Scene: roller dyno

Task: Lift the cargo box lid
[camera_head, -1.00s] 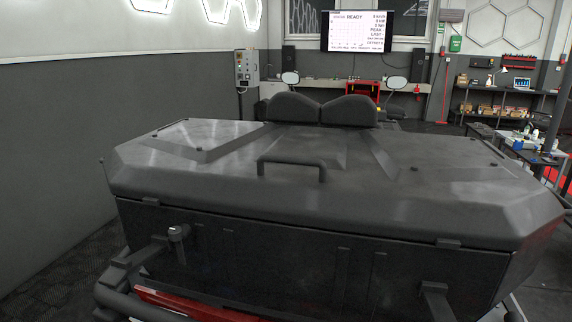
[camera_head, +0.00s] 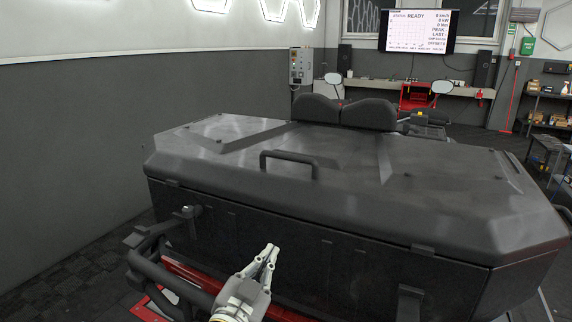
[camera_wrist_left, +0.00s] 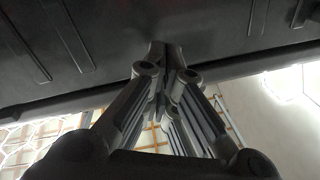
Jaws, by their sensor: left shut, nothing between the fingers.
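The cargo box lid (camera_head: 345,205) is large, dark grey and down on the cargo box (camera_head: 300,248). Its handle (camera_head: 288,156), a dark bar, stands up near the middle of the lid's front edge. My left gripper (camera_head: 271,250) is in front of the box's front wall, lower than the handle, with its fingers pointing up. Its fingertips are together and nothing is between them. In the left wrist view the shut fingers (camera_wrist_left: 165,48) show against the dark box wall (camera_wrist_left: 110,50); the handle is not seen there. My right gripper is not in view.
A black tubular bumper (camera_head: 168,283) with a bracket juts out at the box's lower left. A grey wall (camera_head: 80,140) is on the left, and dark floor (camera_head: 75,272) lies open at lower left.

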